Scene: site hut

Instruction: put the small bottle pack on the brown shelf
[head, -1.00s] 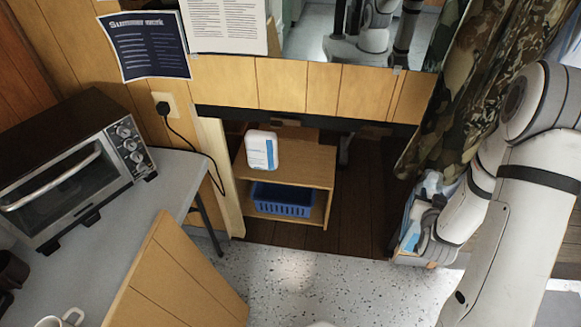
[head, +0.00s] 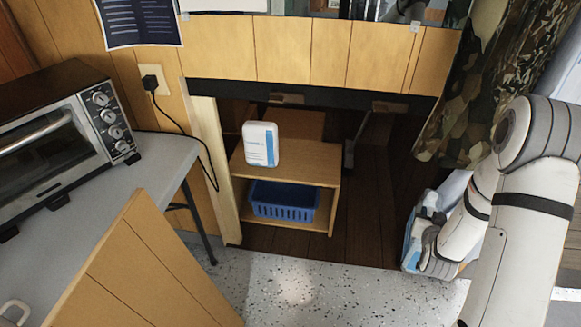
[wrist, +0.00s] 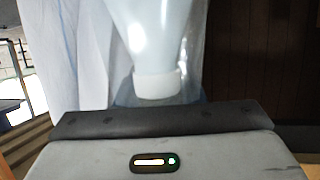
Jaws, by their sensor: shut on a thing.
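My gripper (wrist: 160,118) is shut on the small bottle pack (wrist: 165,45), a clear-wrapped pack with a whitish bottle and white cap close in front of the wrist camera. In the head view the pack (head: 413,236) shows at the right, partly hidden by my wrist, with blue and white on it. My fingertips are hidden there. The brown shelf (head: 318,163) is a low wooden unit in the recess, to the left of the pack and apart from it. A white and blue container (head: 260,145) stands on its top, towards the left; the top's right part is bare.
A blue basket (head: 284,202) sits on the shelf's lower level. A dark beam (head: 320,97) crosses above the recess. A camouflage curtain (head: 475,90) hangs at the right. A grey table (head: 165,160) with a toaster oven (head: 60,135) stands left. Speckled floor lies clear in front.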

